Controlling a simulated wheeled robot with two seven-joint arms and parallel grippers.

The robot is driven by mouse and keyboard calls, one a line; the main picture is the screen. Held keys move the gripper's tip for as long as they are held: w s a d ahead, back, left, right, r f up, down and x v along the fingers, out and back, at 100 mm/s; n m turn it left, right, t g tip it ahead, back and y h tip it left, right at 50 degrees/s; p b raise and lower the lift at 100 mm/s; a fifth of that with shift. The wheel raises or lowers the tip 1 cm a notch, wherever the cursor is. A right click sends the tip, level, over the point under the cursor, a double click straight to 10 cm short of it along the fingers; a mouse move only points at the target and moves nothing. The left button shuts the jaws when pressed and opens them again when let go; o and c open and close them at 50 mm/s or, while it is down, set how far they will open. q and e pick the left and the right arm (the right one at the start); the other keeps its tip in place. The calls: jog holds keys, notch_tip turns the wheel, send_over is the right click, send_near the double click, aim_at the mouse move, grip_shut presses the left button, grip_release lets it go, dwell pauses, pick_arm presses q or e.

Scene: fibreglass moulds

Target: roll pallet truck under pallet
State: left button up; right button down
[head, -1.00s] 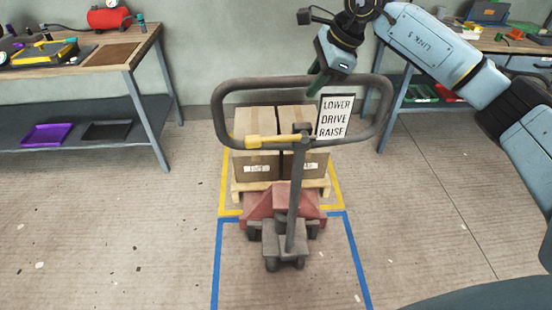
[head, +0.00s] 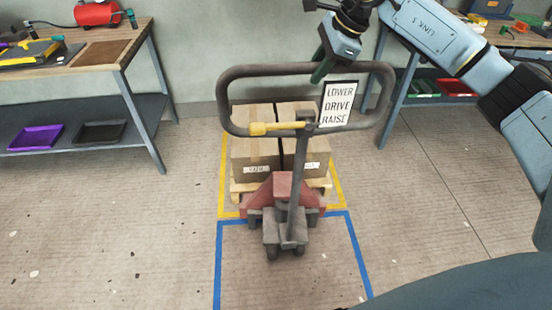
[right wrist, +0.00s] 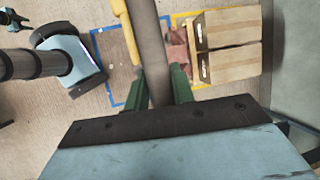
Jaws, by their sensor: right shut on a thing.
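The pallet truck has a red body (head: 283,190), a dark upright and a wide grey loop handle (head: 250,71) with a yellow lever (head: 270,128). A sign reading LOWER, DRIVE, RAISE (head: 338,104) is on the handle. The wooden pallet (head: 240,190) bears cardboard boxes (head: 254,157) and stands beyond the truck's body; the forks are hidden. My right gripper (head: 320,72) is shut on the handle's top bar. In the right wrist view its green fingers (right wrist: 165,88) lie on both sides of the bar. My left gripper is not in the head view.
Yellow floor tape (head: 340,190) surrounds the pallet, and blue tape (head: 358,262) marks the floor nearer me. A workbench (head: 150,60) with a lower shelf stands at left, another bench (head: 520,45) at right. Floor on both sides is clear.

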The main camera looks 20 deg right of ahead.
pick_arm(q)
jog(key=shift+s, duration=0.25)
pick_arm(e)
jog(key=shift+s+d, duration=0.25)
jog(key=shift+d, duration=0.15)
jog(key=shift+f, duration=0.1)
